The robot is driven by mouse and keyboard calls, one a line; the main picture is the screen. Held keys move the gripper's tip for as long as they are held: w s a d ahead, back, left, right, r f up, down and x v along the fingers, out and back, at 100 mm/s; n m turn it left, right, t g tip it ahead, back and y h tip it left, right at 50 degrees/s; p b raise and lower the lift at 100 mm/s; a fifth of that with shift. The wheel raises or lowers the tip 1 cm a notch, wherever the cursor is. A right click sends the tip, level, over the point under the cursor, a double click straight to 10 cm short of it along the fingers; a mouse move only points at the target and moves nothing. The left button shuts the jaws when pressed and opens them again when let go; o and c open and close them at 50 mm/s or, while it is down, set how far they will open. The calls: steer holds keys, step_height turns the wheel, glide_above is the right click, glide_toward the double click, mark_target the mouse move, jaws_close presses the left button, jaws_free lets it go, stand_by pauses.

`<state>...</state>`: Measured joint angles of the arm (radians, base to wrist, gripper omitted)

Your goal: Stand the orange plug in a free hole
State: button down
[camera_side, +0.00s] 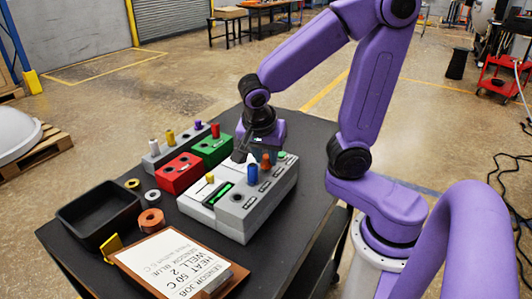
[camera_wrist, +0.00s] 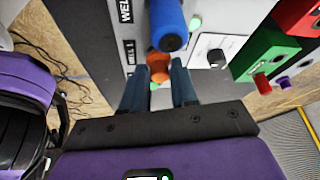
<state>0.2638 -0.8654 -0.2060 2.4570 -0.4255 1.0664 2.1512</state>
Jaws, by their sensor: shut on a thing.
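The orange plug (camera_side: 265,160) is upright at the grey and white device (camera_side: 228,222), beside the blue plug (camera_side: 251,175). In the wrist view the orange plug (camera_wrist: 158,66) lies between the two fingers of my gripper (camera_wrist: 158,88), which is shut on it. In the side view my gripper (camera_side: 266,148) is over the back part of the device. The blue plug (camera_wrist: 168,25) stands close in front of the orange one, near a "WELL 1" label. I cannot tell whether the orange plug's lower end is in a hole or just above one.
A green box (camera_side: 213,150) with a red plug and a red box (camera_side: 180,173) stand behind the device. A grey rack (camera_side: 158,155) holds several plugs. A black tray (camera_side: 98,213), rings (camera_side: 151,220) and a clipboard (camera_side: 172,265) lie at the left and front.

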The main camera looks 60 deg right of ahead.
steer(key=shift+f, duration=0.25)
steer(key=shift+c, duration=2)
jaws_free()
steer(key=shift+r, duration=0.1)
steer(key=shift+r, duration=2.4)
